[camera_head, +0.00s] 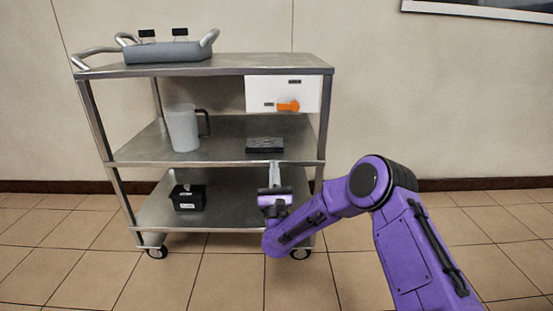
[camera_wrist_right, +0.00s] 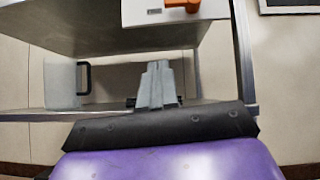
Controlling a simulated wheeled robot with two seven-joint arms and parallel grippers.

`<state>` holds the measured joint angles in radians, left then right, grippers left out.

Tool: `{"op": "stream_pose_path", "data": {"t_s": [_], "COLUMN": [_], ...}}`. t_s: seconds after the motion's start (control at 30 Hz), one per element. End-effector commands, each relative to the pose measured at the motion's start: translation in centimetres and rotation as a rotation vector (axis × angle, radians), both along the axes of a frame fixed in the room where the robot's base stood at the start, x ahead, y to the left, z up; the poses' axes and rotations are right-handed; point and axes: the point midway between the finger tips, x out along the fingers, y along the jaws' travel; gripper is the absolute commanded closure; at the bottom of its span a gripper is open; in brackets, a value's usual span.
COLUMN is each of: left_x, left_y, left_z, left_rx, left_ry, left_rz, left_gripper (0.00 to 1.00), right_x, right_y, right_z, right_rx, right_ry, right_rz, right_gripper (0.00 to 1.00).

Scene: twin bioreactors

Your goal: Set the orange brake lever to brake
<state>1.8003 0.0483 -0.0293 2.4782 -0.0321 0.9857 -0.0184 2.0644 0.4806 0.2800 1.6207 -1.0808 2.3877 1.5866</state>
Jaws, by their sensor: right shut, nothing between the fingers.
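The orange brake lever (camera_head: 288,105) sits on a white panel (camera_head: 256,88) under the right end of the cart's top shelf. Its handle lies roughly level, with the round end to the right. In the right wrist view the lever (camera_wrist_right: 182,4) is cut off by the top edge. My right gripper (camera_head: 275,168) is shut and empty, below the lever at about the height of the middle shelf's front edge. Its closed fingers (camera_wrist_right: 157,72) point up toward the panel in the wrist view. My left gripper is not in view.
The steel cart (camera_head: 205,160) has three shelves. A grey tray (camera_head: 168,52) is on top. A pitcher (camera_head: 183,128) and a dark flat block (camera_head: 264,145) are on the middle shelf; a black box (camera_head: 188,198) is on the bottom one. The floor to the right is clear.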

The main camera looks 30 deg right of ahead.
Motion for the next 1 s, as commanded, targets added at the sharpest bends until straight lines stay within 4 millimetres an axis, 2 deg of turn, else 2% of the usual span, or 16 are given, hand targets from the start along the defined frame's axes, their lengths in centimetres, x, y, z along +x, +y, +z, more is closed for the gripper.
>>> {"op": "stream_pose_path", "data": {"t_s": [0.03,0.17,0.43,0.53,1.0], "left_x": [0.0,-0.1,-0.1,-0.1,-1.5], "left_y": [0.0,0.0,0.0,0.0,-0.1], "left_z": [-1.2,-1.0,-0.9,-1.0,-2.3], "left_rx": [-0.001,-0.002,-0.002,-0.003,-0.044], "left_ry": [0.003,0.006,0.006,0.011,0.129], "left_rz": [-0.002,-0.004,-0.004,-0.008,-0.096], "left_gripper": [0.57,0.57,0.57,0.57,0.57], "right_x": [0.0,-0.1,0.0,0.5,6.0], "right_y": [-0.5,-0.9,-0.9,-1.2,-4.6], "right_z": [-0.2,0.7,0.8,1.5,8.3], "right_rx": [0.028,0.055,0.051,0.048,0.051], "right_ry": [-0.049,-0.091,-0.085,-0.087,-0.087], "right_rz": [0.016,0.036,0.034,0.032,0.033], "right_gripper": [1.0,1.0,1.0,1.0,1.0]}}
